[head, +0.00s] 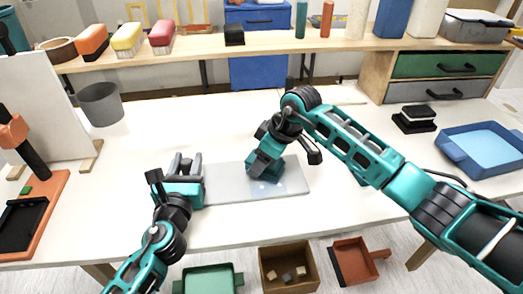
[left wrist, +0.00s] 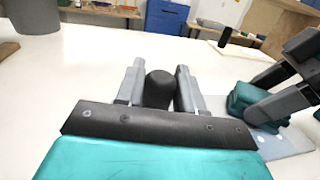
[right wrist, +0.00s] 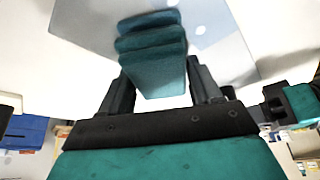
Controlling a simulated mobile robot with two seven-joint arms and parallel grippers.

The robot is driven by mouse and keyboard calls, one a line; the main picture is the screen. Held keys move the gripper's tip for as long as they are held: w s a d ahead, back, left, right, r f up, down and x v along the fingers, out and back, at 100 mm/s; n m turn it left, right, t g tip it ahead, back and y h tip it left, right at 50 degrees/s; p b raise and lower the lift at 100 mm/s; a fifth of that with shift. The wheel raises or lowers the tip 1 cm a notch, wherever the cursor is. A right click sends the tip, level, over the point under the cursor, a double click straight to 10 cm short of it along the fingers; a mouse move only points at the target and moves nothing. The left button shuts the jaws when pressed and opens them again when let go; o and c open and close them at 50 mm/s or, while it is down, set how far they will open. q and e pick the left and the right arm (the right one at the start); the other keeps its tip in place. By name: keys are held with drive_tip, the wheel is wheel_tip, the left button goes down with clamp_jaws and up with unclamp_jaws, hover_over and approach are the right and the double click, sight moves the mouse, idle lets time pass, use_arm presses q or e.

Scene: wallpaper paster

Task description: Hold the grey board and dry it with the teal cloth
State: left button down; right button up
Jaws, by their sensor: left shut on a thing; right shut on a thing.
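The grey board (head: 293,182) lies flat on the white table in the head view, with a few pale spots on it. My left gripper (head: 188,162) is at its left edge. In the left wrist view its fingers are around a dark rounded grip (left wrist: 160,90); whether this joins the board is hidden. My right gripper (right wrist: 160,78) is shut on the folded teal cloth (right wrist: 153,48), which is over the board and seems to touch it. The cloth also shows in the left wrist view (left wrist: 255,97). Pale spots show beside the cloth.
A grey bucket (head: 100,104) and a white upright panel (head: 40,110) stand at the left. A blue tray (head: 485,150) and a black-and-white brush (head: 415,119) are at the right. Open bins stand below the front edge. The table around the board is clear.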

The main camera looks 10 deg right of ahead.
use_arm(q)
drive_tip(key=shift+f, duration=0.25)
use_arm(e)
drive_tip(key=s, duration=0.7)
drive_tip(key=shift+s+r, duration=0.2)
drive_tip(key=shift+s, duration=0.2)
wheel_tip(320, 180, up, 8)
drive_tip(key=shift+f, duration=0.15)
drive_tip(key=o, duration=0.6)
drive_tip(key=shift+c, duration=0.2)
drive_tip(key=c, duration=0.6)
use_arm(q)
drive_tip(key=c, duration=1)
unclamp_jaws()
drive_tip(key=o, duration=0.4)
drive_tip(key=shift+r, duration=0.15)
use_arm(e)
drive_tip(key=shift+o, duration=0.2)
drive_tip(key=shift+w, duration=0.1)
use_arm(q)
drive_tip(key=s, duration=0.4)
drive_tip(key=s+a, duration=0.1)
drive_tip(key=s, duration=0.3)
drive_tip(key=s+a, duration=0.1)
drive_tip(key=s, duration=0.2)
drive_tip(key=shift+s, duration=0.4)
